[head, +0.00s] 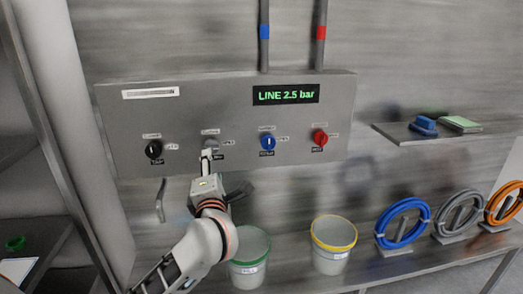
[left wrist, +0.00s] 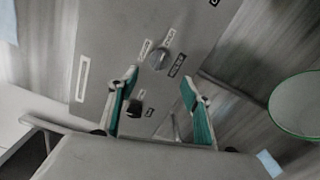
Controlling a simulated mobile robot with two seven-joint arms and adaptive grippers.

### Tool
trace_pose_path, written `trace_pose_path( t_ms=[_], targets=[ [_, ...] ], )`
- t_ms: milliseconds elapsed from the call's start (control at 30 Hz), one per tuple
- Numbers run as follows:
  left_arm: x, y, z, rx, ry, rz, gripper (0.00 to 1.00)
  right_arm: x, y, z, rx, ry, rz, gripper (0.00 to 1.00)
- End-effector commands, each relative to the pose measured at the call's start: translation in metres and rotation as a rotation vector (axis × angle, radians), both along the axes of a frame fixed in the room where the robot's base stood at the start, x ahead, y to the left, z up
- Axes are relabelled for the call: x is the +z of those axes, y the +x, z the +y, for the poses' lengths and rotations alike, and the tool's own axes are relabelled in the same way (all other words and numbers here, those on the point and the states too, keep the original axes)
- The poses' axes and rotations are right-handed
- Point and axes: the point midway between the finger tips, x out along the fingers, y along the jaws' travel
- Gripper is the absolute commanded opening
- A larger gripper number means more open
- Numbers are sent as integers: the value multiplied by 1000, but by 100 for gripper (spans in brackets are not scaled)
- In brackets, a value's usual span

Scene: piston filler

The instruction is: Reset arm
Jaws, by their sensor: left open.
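My left gripper (head: 207,155) is in front of the grey control panel (head: 225,103), at the second knob from the left. That grey knob (head: 211,143) is partly hidden behind the gripper in the head view. In the left wrist view the gripper (left wrist: 157,98) is open, with its two green-padded fingers apart and nothing between them. The grey knob (left wrist: 160,59) shows beyond the fingertips there, and the black knob (left wrist: 133,108) is beside the upper-left finger. My right gripper is in neither view.
The panel also bears a blue knob (head: 267,142), a red knob (head: 320,137) and a display (head: 286,95) reading "LINE 2.5 bar". Below stand a green-rimmed bucket (head: 250,245) and a yellow-rimmed bucket (head: 332,262). Hose coils, including a blue one (head: 380,232), stand right. A shelf (head: 400,135) projects at right.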

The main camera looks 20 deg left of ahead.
Motion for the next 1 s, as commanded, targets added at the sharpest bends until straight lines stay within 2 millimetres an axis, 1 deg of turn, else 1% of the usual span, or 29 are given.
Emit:
trace_pose_path(
  t_ms=[133, 200, 267, 367, 467, 533, 567, 600, 667, 700, 767, 800, 867, 900, 967, 1000],
  targets=[
    [0, -1, 1, 4, 10, -5, 49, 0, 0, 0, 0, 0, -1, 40],
    [1, -4, 5, 19, 46, -24, 49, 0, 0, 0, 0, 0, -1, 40],
    [3, -9, 8, 38, 109, -55, 49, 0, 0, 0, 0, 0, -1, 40],
    [10, -23, 8, 67, 282, -119, 49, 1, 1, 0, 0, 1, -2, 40],
    [10, -38, -8, 59, 514, -168, 49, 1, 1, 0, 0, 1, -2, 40],
    [3, -47, -29, 25, 687, -179, 49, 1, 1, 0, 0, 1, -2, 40],
    [-3, -51, -40, 1, 761, -175, 49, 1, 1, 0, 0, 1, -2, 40],
    [-14, -55, -56, -36, 858, -165, 49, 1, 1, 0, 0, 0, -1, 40],
    [-38, -60, -82, -106, 1006, -135, 49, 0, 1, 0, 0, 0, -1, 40],
    [-59, -64, -99, -162, 1098, -106, 49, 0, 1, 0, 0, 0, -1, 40],
    [-93, -70, -122, -249, 1229, -50, 49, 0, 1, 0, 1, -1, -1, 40],
    [-117, -75, -134, -308, 1303, -11, 49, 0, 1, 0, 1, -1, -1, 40],
    [-154, -84, -150, -397, 1402, 55, 49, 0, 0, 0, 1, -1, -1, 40],
    [-180, -91, -158, -455, 1460, 102, 49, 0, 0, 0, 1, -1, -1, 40],
    [-218, -103, -167, -542, 1541, 175, 49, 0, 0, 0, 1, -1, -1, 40],
    [-244, -113, -171, -600, 1587, 227, 49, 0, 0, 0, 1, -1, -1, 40]
  ],
)
